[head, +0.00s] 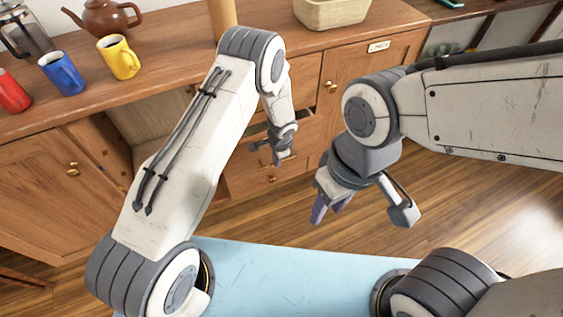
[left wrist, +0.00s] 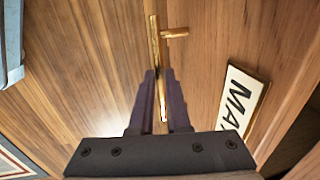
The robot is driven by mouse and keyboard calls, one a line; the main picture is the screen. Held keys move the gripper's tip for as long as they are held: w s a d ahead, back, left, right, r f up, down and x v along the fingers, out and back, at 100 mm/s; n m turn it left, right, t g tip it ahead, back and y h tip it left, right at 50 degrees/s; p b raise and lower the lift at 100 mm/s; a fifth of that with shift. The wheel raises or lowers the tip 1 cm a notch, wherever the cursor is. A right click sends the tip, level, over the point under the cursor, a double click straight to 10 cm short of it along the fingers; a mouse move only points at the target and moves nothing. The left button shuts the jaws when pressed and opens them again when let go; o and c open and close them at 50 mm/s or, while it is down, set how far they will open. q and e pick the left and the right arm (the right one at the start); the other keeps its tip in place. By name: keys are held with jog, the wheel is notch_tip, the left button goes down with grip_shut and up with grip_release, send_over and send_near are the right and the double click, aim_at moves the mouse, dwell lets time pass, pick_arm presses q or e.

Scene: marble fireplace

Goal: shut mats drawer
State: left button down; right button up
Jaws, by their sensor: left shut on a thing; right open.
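The mats drawer's wooden front shows in the left wrist view, with a white label plate (left wrist: 241,98) reading "MA", the rest cut off. Its brass bar handle (left wrist: 155,42) lies between the fingers of my left gripper (left wrist: 161,90), which is shut on it. In the head view my left gripper (head: 279,159) is at the drawers below the counter, and its own wrist hides much of the drawer and the handle. A dark gap beside that wrist suggests that a drawer stands partly out. My right gripper (head: 331,203) is open and empty, to the right above the floor.
The wooden counter (head: 180,75) carries a brown teapot (head: 103,18), a yellow mug (head: 119,57), a blue mug (head: 62,73), a red mug (head: 12,92) and a basket (head: 331,12). A lower drawer knob (head: 271,178) shows below my left gripper. The wooden floor (head: 470,215) at right is clear.

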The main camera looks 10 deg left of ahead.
pick_arm(q)
jog(key=shift+w+a, duration=0.2)
jog(key=shift+w, duration=0.5)
jog(key=shift+a, duration=0.1)
jog(key=c, duration=0.9)
grip_release()
jog(key=shift+r, duration=0.1)
jog(key=r+p, duration=0.1)
jog(key=r, duration=0.2)
jog(key=s+r, duration=0.1)
jog(key=r, duration=0.2)
jog(key=d+r+p, duration=0.1)
jog(key=r, duration=0.3)
jog(key=shift+s+p, duration=0.35)
jog(key=shift+s, duration=0.05)
